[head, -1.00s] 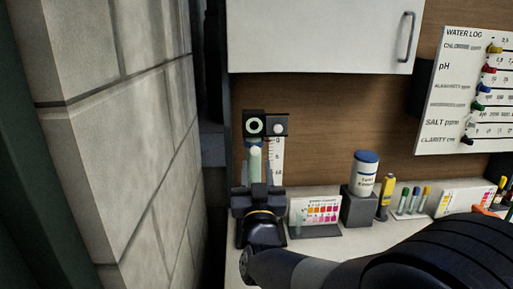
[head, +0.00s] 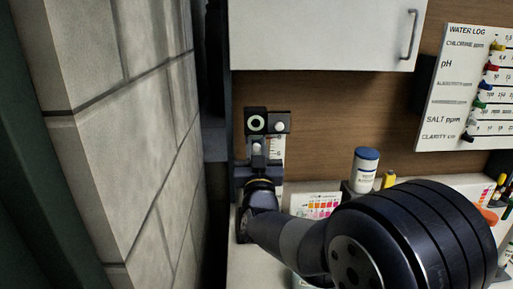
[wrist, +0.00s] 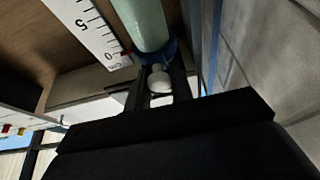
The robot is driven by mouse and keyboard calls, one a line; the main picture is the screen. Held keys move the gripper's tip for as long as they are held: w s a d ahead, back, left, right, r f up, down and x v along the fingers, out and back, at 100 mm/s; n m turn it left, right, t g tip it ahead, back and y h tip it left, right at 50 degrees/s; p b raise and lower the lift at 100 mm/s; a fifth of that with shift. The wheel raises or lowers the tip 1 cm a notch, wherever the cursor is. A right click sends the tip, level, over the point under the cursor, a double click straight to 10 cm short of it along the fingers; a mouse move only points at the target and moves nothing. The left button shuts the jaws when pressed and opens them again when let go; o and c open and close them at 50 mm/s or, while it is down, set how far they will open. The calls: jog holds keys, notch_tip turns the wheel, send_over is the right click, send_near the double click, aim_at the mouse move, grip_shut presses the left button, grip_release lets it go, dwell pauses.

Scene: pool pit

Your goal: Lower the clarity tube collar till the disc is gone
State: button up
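The clarity tube stand has a black top bracket (head: 266,122) with a white ring mark, in the head view against the back wall. The wrist view shows the pale green tube (wrist: 146,22) with a blue ring (wrist: 160,52) at its near end. A white scale (wrist: 88,30) marked 5 and 0 runs beside it. A white rounded knob (wrist: 158,80) lies between my gripper's (wrist: 158,86) dark fingers. Whether they press on it is not clear. In the head view my gripper (head: 258,170) is in front of the stand, hiding its lower part. I cannot make out the disc or collar clearly.
A stone wall (head: 150,130) stands close on the left. A white cabinet (head: 320,35) hangs above. A colour chart (head: 316,202), a blue-capped bottle (head: 364,172) and a yellow tester (head: 389,180) stand to the right. The water log board (head: 465,85) is at upper right.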

grip_shut()
jog(key=shift+f, duration=0.1)
notch_tip(320, 180, down, 5)
jog(key=b, duration=0.5)
jog(key=shift+b, duration=0.35)
jog(key=shift+o, duration=2.2)
grip_release()
jog(key=b+v, duration=0.2)
jog(key=v, duration=0.9)
